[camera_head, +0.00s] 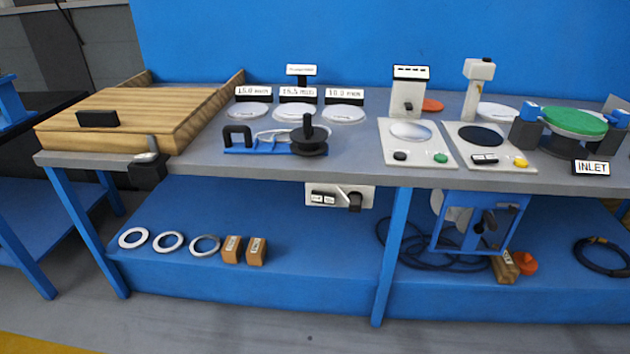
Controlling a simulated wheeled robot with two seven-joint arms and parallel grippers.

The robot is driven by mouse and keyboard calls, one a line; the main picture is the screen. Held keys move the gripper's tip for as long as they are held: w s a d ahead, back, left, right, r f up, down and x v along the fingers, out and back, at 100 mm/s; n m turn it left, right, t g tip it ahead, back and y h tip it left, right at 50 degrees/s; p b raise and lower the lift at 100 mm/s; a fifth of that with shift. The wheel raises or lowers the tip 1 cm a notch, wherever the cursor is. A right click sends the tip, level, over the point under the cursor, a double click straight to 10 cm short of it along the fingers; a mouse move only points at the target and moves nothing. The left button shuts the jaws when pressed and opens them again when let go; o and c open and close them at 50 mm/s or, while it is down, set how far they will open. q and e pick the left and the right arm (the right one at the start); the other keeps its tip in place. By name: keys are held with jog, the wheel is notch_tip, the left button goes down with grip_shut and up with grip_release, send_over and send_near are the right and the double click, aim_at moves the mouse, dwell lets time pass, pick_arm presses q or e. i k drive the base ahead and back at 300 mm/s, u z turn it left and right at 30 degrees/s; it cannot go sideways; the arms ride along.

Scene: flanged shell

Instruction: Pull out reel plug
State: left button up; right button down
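No part named as a reel plug is labelled in view. A white socket panel (322,196) hangs under the bench's front edge, with a black plug-like block (355,202) at its right side. A blue-framed reel (481,222) stands or hangs below the bench on the right, with a dark crank-like part in its middle. A dark cable (405,246) lies coiled on the lower shelf beside it. Whether the cable joins the black block cannot be told. Neither of my grippers is in view.
The grey bench (345,165) carries a wooden box (135,105), a blue tool with a black knob (275,146), two white panels and a green disc (573,123). A blue leg (393,255) stands between socket and reel. Rings and wooden blocks (244,250) lie on the shelf.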

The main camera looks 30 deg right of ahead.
aim_at(356, 203)
jog(key=u, duration=0.35)
jog(key=i, duration=1.6)
jog(key=z, duration=1.55)
